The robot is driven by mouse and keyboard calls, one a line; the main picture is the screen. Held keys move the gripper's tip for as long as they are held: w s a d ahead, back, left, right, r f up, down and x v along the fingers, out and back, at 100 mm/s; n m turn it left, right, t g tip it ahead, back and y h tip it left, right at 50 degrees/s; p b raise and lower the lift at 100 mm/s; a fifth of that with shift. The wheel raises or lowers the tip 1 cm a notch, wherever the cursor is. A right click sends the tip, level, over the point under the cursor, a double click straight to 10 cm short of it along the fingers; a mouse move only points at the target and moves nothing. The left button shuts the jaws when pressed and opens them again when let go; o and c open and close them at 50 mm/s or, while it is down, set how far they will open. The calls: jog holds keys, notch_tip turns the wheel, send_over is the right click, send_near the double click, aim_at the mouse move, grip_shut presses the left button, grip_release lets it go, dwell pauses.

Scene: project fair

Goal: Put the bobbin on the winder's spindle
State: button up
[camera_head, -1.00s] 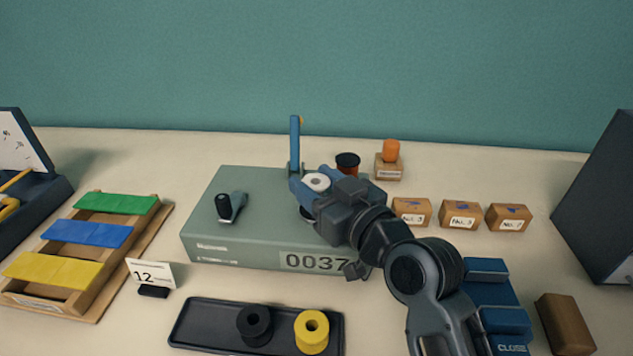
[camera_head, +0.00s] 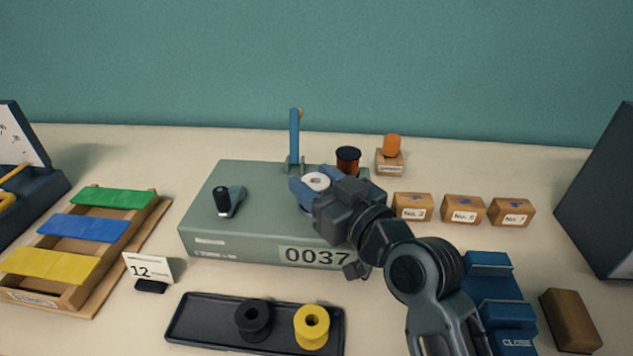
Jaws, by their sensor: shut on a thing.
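The winder is a grey-green box (camera_head: 260,185) marked 0037, with a black-knobbed crank (camera_head: 225,201) on its left and an upright blue lever (camera_head: 294,138) at the back. A white bobbin (camera_head: 316,181) is between the blue fingers of my gripper (camera_head: 314,186), over the right part of the winder's top. My gripper is shut on it. The bobbin's upper face with its dark centre hole shows; its lower part is hidden. The spindle is not visible, and I cannot tell whether the bobbin is around it. A dark-topped copper-coloured spool (camera_head: 347,160) stands just behind my gripper.
A black tray (camera_head: 200,318) in front holds a black bobbin (camera_head: 253,320) and a yellow bobbin (camera_head: 312,326). Small cardboard boxes (camera_head: 463,209) stand to the right. A wooden rack with coloured slats (camera_head: 85,229) and a card marked 12 (camera_head: 150,268) are left.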

dwell(0.3)
jog(key=o, duration=1.1)
jog(key=b+v, duration=0.1)
jog(key=v, duration=0.6)
jog(key=shift+s+d, duration=0.2)
jog(key=shift+s, duration=0.15)
